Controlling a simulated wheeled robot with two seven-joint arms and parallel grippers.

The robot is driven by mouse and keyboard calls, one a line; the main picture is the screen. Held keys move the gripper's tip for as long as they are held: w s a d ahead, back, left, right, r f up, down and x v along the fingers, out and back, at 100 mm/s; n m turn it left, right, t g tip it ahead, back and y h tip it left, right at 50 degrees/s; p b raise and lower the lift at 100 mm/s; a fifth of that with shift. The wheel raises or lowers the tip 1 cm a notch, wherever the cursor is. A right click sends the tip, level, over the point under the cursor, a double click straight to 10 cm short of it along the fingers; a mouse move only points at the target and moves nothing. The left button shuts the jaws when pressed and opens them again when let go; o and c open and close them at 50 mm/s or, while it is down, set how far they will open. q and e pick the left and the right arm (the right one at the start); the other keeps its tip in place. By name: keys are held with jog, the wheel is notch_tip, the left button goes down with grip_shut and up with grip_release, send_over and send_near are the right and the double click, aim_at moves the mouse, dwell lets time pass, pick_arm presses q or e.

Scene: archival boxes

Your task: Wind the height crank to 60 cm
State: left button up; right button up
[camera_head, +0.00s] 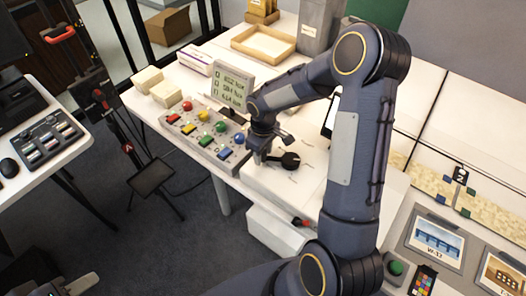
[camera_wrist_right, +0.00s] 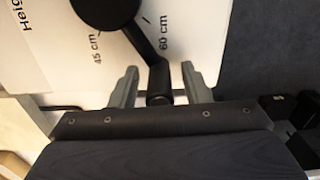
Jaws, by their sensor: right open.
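The black height crank (camera_head: 290,160) sits on a white panel (camera_head: 268,182) at the table's front. In the right wrist view its round hub (camera_wrist_right: 106,10) is at the top, cut by the frame. Its arm slants down right, between the "45 cm" and "60 cm" marks, to a dark handle (camera_wrist_right: 159,82). My right gripper (camera_wrist_right: 160,84) is open, with one finger on each side of the handle; I see gaps on both sides. In the head view the right gripper (camera_head: 262,152) is partly hidden by its wrist. My left gripper (camera_head: 72,286) shows only partly at the bottom left.
A control box (camera_head: 205,132) with coloured buttons stands left of the crank, with a display (camera_head: 229,86) behind it. Cream blocks (camera_head: 157,86) and a wooden tray (camera_head: 263,44) lie further back. A side desk (camera_head: 45,150) is at the left, with floor between.

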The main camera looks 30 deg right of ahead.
grip_shut()
